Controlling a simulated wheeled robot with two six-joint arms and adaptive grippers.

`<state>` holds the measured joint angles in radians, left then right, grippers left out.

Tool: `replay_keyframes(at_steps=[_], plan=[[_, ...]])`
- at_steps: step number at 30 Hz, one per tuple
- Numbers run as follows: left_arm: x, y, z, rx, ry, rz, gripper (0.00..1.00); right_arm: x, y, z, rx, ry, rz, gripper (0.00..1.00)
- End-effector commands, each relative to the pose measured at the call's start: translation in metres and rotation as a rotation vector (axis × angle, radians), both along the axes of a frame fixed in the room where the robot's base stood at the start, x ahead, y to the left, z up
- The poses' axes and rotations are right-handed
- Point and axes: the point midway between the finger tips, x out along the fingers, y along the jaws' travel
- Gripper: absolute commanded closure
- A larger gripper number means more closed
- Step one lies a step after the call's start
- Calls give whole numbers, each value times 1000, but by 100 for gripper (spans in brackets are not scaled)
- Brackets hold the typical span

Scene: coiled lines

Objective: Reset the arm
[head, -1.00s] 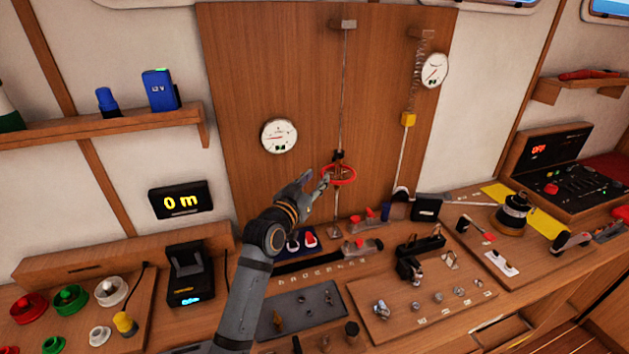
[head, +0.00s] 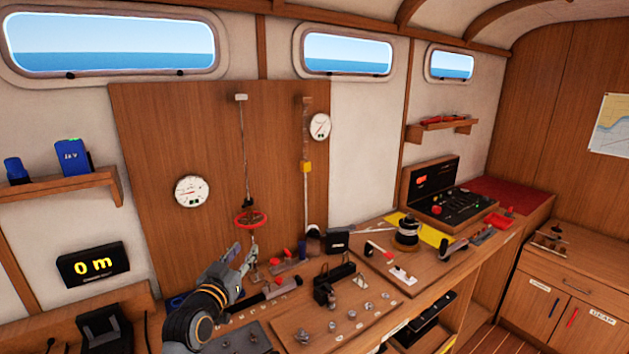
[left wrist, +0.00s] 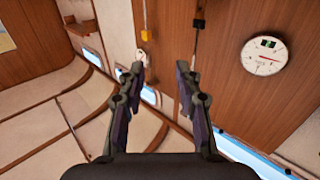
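My left arm comes in from the bottom left of the head view. Its gripper (head: 246,252) is just below the red ring (head: 251,219) that hangs on a vertical line in front of the wooden panel. In the left wrist view the two fingers (left wrist: 159,72) stand apart with nothing between them. The ring does not show clearly in that view. My right gripper is not in view.
A round gauge (head: 192,191) is on the panel (head: 150,140), left of the line. A yellow block (head: 306,167) hangs to its right. The bench below holds a black clamp-like fixture (head: 335,284), several small metal parts and a black-and-brass drum (head: 408,232).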

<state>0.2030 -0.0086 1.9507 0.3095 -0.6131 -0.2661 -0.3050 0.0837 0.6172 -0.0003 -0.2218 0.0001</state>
Motion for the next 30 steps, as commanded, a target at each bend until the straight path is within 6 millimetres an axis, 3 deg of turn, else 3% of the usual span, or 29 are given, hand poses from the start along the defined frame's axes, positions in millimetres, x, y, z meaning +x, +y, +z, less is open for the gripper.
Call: replay_keyframes(at_steps=[8,14,20,24,30], plan=[[-30,3,-55,38,166,-3,66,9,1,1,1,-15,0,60],[-69,9,-110,76,347,1,66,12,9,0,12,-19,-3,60],[-134,21,-172,122,594,21,66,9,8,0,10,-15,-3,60],[-191,32,-211,159,784,49,66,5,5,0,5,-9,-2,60],[-268,48,-243,200,1016,97,66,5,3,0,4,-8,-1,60]])
